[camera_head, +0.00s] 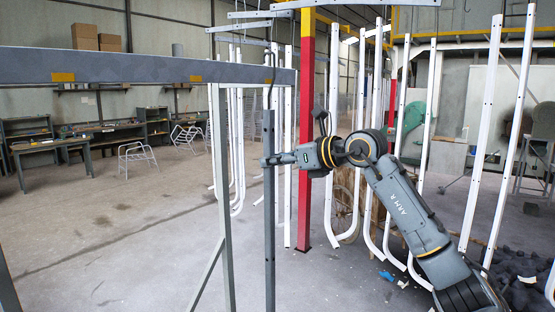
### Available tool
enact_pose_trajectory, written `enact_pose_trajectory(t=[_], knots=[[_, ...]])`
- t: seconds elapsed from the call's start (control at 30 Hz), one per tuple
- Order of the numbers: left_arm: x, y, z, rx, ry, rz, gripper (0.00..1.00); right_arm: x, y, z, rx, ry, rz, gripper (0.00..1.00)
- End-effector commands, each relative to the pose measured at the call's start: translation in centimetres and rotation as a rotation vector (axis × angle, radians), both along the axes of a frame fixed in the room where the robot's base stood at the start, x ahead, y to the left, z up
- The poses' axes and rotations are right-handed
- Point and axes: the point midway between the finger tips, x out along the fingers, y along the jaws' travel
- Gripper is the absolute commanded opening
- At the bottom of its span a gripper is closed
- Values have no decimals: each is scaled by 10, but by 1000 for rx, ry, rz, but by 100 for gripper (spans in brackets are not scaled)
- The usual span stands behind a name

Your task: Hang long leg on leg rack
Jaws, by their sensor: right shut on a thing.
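A long grey leg (269,230) stands upright in the middle of the view, and its lower end runs out of the frame. My right gripper (270,161) reaches in from the right and is shut on the leg in its upper part. The leg rack is a grey horizontal beam (130,67) with yellow marks, carried by a grey post (221,180). A thin dark hook (271,75) is at the beam's right end, just above the leg's top. I cannot tell whether the leg is on the hook. My left gripper is not in view.
White bent tubes (238,150) hang behind the leg, and more white tubes (480,140) hang at the right. A red column (306,140) stands close behind my right gripper. Workbenches (100,140) and a white chair frame (137,157) are far back. The left floor is clear.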

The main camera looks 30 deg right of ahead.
Motion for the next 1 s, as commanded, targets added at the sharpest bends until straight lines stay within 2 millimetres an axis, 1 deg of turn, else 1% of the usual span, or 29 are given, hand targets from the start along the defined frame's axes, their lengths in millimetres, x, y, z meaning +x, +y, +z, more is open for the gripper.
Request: enact_pose_trajectory(t=[0.03, 0.57, 1.0], knots=[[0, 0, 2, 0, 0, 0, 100, 1, 1, 3, 2, -5, 0, 0], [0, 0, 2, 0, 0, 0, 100, 4, 1, 2, 2, -6, -1, 0], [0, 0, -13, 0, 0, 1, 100, 3, 1, -17, 1, -6, -1, 0]])
